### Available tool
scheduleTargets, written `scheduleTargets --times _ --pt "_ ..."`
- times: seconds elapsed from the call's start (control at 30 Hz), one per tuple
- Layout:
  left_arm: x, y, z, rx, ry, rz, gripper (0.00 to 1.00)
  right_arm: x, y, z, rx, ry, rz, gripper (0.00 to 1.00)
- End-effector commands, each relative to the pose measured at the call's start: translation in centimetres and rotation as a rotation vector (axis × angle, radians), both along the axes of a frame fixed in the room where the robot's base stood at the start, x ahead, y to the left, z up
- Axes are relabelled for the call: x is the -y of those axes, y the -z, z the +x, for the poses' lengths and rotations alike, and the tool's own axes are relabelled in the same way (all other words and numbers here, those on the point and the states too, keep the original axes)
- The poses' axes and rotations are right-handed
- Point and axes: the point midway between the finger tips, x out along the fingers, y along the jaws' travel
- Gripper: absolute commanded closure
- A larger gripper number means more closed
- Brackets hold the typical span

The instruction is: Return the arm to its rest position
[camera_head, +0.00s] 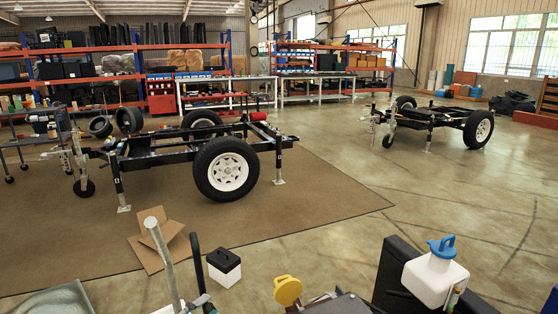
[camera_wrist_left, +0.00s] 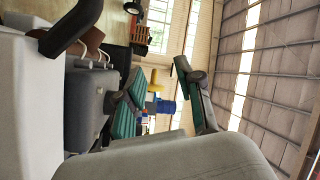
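My left gripper (camera_wrist_left: 158,76) shows in the left wrist view. Its two fingers with teal pads stand apart, with nothing held between them. Blurred yellow and blue things show beyond the gap between the fingers. Grey rounded surfaces fill the lower and left parts of that view. Neither gripper shows in the head view, and my right gripper is in neither view.
A wheeled trailer frame (camera_head: 185,150) stands on a brown mat (camera_head: 325,205); another (camera_head: 440,119) stands at right. A cardboard box (camera_head: 152,240), a black-and-white box (camera_head: 224,268) and a white jug with blue cap (camera_head: 436,274) are near. Bare floor lies between.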

Motion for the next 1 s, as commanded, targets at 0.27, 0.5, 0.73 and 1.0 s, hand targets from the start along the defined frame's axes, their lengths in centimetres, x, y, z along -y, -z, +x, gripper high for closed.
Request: scheduleTargets --times 0.27,0.5,0.73,1.0 --pt "0.2 4.1 -4.5 -0.406 -0.428 -0.227 0.64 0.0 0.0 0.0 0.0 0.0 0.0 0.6" --pt "-1.9 8.8 -14.1 -0.876 -0.763 -0.34 0.64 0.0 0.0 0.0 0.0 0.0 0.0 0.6" --pt "-2.7 10.6 -22.3 -1.181 -0.929 -0.359 0.64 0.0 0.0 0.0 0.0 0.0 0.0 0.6" --pt "-3.0 10.8 -29.5 -1.422 -1.037 -0.353 0.64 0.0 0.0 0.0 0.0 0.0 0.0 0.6"
